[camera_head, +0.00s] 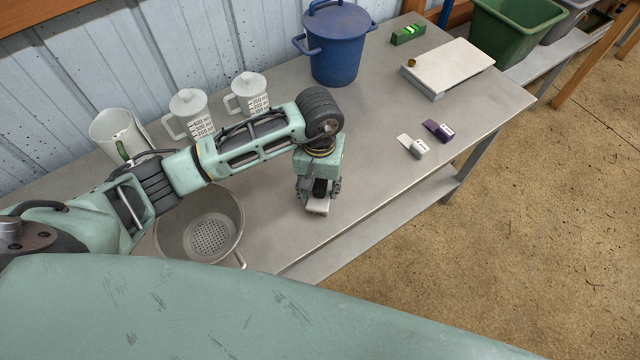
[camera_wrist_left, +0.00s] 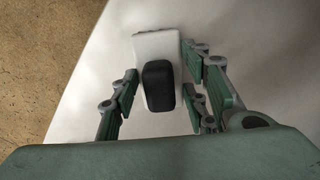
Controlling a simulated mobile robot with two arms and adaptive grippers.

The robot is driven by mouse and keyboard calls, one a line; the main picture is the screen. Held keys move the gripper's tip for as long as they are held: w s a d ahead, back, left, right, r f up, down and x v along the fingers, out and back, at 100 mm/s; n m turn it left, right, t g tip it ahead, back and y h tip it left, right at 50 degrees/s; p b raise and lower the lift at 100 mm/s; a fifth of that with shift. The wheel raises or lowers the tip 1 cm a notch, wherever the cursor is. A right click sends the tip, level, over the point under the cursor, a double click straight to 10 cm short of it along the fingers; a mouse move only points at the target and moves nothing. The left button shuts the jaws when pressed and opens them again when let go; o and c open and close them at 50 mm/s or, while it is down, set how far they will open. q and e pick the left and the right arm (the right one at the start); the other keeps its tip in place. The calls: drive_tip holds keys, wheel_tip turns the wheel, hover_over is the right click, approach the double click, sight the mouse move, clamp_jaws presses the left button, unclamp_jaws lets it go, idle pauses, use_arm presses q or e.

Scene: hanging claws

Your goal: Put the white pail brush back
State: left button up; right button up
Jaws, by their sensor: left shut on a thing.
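A white brush (camera_head: 317,208) with a black grip on top is in my left gripper (camera_head: 319,192), near the front edge of the steel table. In the left wrist view the brush (camera_wrist_left: 157,45) lies between the green fingers of my left gripper (camera_wrist_left: 163,100), which is shut on its black grip (camera_wrist_left: 158,86). I cannot tell whether the brush touches the tabletop. A blue lidded pail (camera_head: 335,45) stands at the back of the table, right of my arm. My right gripper is not in view.
A metal colander (camera_head: 232,212) sits at the front left. White jugs (camera_head: 190,112) stand along the wall. A small white-and-grey piece (camera_head: 410,146), a purple one (camera_head: 437,130), a pale board (camera_head: 450,66) and a green level (camera_head: 408,34) lie to the right. The table's centre is clear.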

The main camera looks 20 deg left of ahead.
sight(319, 182)
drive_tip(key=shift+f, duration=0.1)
use_arm(q)
drive_tip(key=shift+f, duration=0.15)
drive_tip(key=o, duration=0.8)
drive_tip(key=shift+o, duration=1.1)
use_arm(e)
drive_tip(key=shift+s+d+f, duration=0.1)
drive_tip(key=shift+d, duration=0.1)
use_arm(q)
drive_tip(key=shift+r, duration=0.35)
wheel_tip(319, 182, up, 11)
drive_tip(key=shift+w+a+f+b, duration=0.1)
drive_tip(key=shift+f+b, duration=0.1)
drive_tip(key=shift+b, duration=1)
drive_tip(key=shift+r, duration=0.55)
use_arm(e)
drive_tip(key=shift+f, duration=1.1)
